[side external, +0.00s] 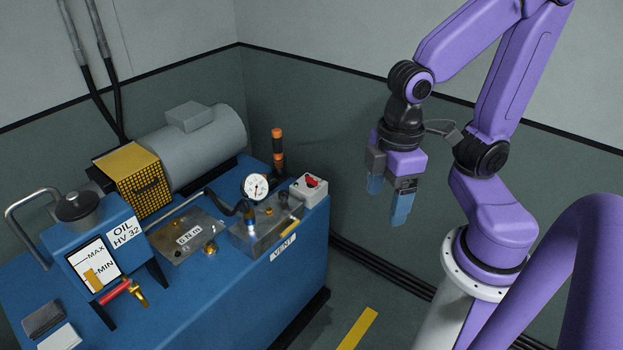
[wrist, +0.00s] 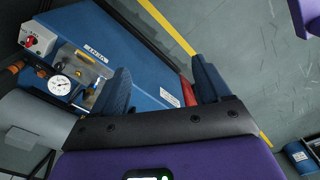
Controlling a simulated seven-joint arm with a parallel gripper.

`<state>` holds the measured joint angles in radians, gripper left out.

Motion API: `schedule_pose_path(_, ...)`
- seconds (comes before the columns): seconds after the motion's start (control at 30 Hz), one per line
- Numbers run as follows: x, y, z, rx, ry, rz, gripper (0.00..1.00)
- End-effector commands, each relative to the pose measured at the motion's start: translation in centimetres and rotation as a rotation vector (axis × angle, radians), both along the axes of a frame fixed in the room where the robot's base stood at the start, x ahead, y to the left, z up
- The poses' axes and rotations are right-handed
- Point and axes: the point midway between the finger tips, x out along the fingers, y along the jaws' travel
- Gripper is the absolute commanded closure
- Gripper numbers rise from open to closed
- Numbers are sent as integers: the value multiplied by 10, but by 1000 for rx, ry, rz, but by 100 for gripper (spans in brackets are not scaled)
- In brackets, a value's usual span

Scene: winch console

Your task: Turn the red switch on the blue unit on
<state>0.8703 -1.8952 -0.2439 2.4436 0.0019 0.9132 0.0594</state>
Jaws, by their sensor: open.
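The blue unit (side external: 225,310) fills the lower left of the side view. The red switch (side external: 312,182) sits on a small pale box at the unit's right back corner. In the wrist view the red switch (wrist: 31,41) is at the upper left, on its pale box. Which position the switch is in is too small to tell for sure. My gripper (side external: 387,205) has blue fingertips, hangs pointing down and is open and empty. It is to the right of the switch and apart from it. The wrist view shows its two fingers (wrist: 163,85) spread with nothing between them.
A pressure gauge (side external: 256,187) and a metal valve block (side external: 265,227) stand left of the switch box. An orange-and-black handle (side external: 278,148) rises behind it. A grey motor (side external: 200,147) and an oil tank (side external: 85,235) are farther left.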

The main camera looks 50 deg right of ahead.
Motion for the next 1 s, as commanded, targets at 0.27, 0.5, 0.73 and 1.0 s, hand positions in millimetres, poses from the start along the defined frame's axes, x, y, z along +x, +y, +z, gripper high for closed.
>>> schedule_pose_path(0.27,91,19,0,-4,9,-459,23)
schedule_pose_path(0.5,177,9,-9,-3,15,-864,23)
schedule_pose_path(0.73,255,-26,-28,-3,21,-1254,23)
schedule_pose_path(1.0,330,-99,-60,-2,28,-1709,23)
